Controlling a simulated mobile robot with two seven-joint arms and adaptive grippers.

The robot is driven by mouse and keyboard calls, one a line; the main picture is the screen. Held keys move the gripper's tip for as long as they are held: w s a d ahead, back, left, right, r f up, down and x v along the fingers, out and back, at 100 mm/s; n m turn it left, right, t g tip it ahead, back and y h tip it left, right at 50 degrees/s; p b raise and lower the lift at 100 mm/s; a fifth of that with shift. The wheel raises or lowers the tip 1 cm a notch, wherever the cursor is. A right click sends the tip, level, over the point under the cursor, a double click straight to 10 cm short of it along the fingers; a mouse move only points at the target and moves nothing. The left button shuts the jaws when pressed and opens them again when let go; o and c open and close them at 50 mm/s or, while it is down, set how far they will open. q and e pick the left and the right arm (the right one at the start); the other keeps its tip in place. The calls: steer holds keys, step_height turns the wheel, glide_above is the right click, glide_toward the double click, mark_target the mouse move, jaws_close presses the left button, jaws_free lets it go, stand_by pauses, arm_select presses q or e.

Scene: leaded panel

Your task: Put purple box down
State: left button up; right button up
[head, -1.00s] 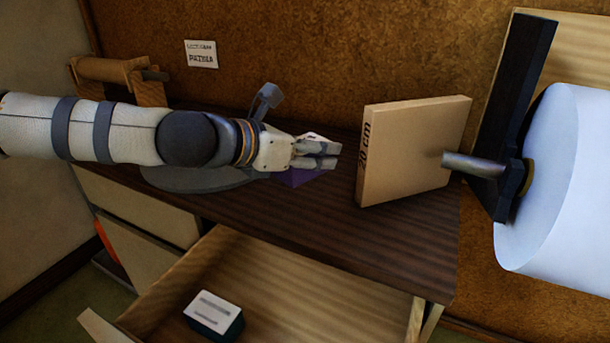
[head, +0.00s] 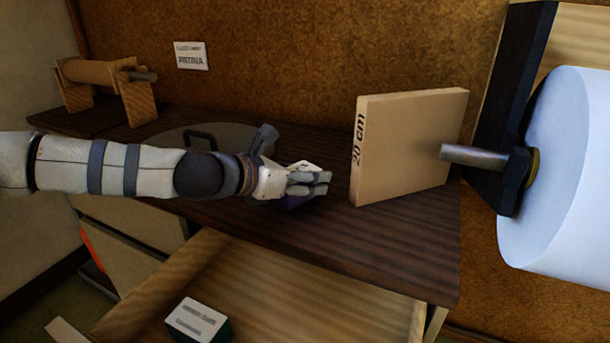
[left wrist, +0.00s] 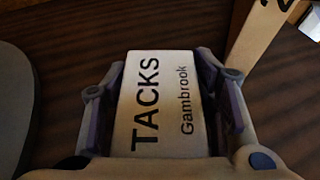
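The purple box (head: 292,203) is in my left gripper (head: 312,183), above or on the dark worktop near its front edge. In the head view the fingers hide most of it. In the left wrist view its white top (left wrist: 160,100) reads "TACKS Gambrook". The fingers of my left gripper (left wrist: 163,85) lie along both its sides, shut on it. I cannot tell whether its underside touches the worktop. My right gripper is not in view.
A tan "20 cm" block (head: 405,150) stands upright right of the gripper. A grey disc (head: 225,137) with a handle lies behind my arm. An open drawer (head: 300,290) below holds a white-topped box (head: 198,318). A large white roll (head: 560,170) is at right.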

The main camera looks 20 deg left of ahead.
arm_select(q)
steer(key=shift+o, duration=0.2)
steer(key=shift+r, duration=0.15)
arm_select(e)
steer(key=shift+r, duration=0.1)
arm_select(q)
steer(key=shift+s+r+p, duration=0.1)
steer(key=shift+r+p, duration=0.15)
steer(key=shift+p, duration=0.05)
steer(key=p+v, duration=0.4)
steer(key=v, duration=0.7)
steer(key=shift+s+a+r, duration=0.15)
steer(key=shift+s, duration=0.2)
steer(key=shift+f, duration=0.2)
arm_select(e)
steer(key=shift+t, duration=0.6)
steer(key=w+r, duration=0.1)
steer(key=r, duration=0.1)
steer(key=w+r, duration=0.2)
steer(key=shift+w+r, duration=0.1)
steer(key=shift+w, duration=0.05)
